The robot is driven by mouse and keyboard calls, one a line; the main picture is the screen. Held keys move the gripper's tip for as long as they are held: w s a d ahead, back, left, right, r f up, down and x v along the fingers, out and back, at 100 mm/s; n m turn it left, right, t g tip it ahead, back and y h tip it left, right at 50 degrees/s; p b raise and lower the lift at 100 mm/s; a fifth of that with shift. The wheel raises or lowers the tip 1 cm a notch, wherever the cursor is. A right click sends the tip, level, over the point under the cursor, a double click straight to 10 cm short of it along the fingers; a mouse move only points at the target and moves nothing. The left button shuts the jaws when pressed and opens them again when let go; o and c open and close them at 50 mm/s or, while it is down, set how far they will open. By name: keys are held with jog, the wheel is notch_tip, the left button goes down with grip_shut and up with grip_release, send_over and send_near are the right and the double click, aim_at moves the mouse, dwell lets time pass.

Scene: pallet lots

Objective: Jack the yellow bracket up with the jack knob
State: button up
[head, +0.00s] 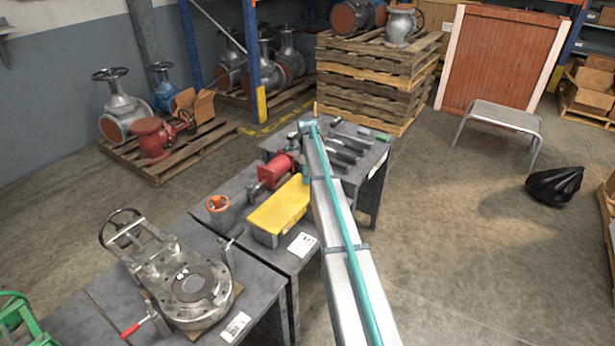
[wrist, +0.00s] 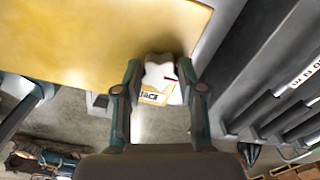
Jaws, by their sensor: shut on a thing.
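The yellow bracket (head: 280,208) lies on a grey table in the head view, left of my arm. In the wrist view its yellow face (wrist: 85,35) fills the upper left, close to my fingers. My gripper (wrist: 160,76) is shut on a pale, lobed knob (wrist: 157,72), with one finger on each side. A label with letters that look like "JACK" shows at the knob; I take it for the jack knob. In the head view my own arm hides the gripper and the knob. I cannot tell how high the bracket stands above the table.
A red cylinder part (head: 275,170) and an orange handwheel (head: 217,203) sit beside the bracket. Dark bars (head: 342,150) lie at the table's far end. A large metal valve (head: 190,285) stands on the nearer table. Open floor (head: 450,240) lies to the right.

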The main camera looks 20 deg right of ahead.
jog(key=m, duration=0.5)
jog(key=shift+m, duration=0.3)
jog(key=m, duration=0.5)
jog(key=shift+d+m, duration=0.1)
jog(key=shift+m, duration=0.2)
jog(key=o, duration=1.1)
jog(key=shift+o, duration=0.2)
jog(key=shift+r, duration=0.1)
notch_tip(320, 180, up, 12)
